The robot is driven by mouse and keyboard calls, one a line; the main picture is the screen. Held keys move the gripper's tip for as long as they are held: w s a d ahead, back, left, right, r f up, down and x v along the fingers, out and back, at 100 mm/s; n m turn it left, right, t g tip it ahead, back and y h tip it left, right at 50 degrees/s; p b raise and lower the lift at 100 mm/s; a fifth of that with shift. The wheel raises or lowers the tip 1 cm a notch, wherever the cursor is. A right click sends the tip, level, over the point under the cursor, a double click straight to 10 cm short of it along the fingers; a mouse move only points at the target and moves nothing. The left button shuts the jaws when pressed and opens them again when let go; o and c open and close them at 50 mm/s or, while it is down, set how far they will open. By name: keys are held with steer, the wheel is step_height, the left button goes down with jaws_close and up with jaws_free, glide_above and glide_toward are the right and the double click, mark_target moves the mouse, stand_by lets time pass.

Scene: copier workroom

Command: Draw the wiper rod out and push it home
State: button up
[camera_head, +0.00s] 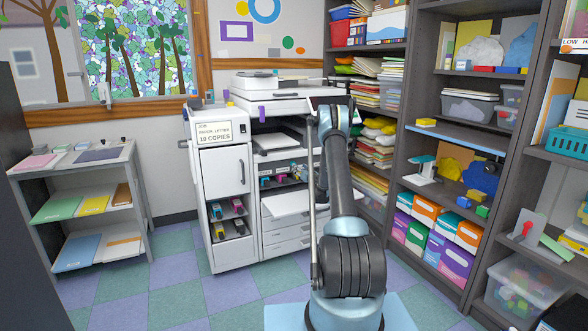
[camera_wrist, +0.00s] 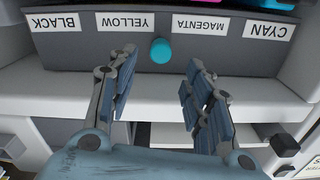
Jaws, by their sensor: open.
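In the wrist view a round teal knob (camera_wrist: 161,50), which looks like the end of the wiper rod, sticks out of a dark grey panel (camera_wrist: 250,57). It sits between the upside-down YELLOW and MAGENTA labels. The rod's shaft is not visible. My gripper (camera_wrist: 159,72) is open and empty, one finger on each side below the knob in the picture, apart from it. In the head view my arm reaches toward the copier (camera_head: 278,108). The arm hides the gripper and the knob there.
The copier's front is open, showing coloured cartridges (camera_head: 283,172) inside. A white tray (camera_head: 287,206) juts out below. A tall cabinet (camera_head: 222,172) with a "10 COPIES" sign adjoins its left. Packed shelves (camera_head: 455,130) stand close on the right. Open floor (camera_head: 170,290) lies at the front left.

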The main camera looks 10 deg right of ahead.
steer(key=x, duration=0.8)
steer(key=shift+c, duration=0.2)
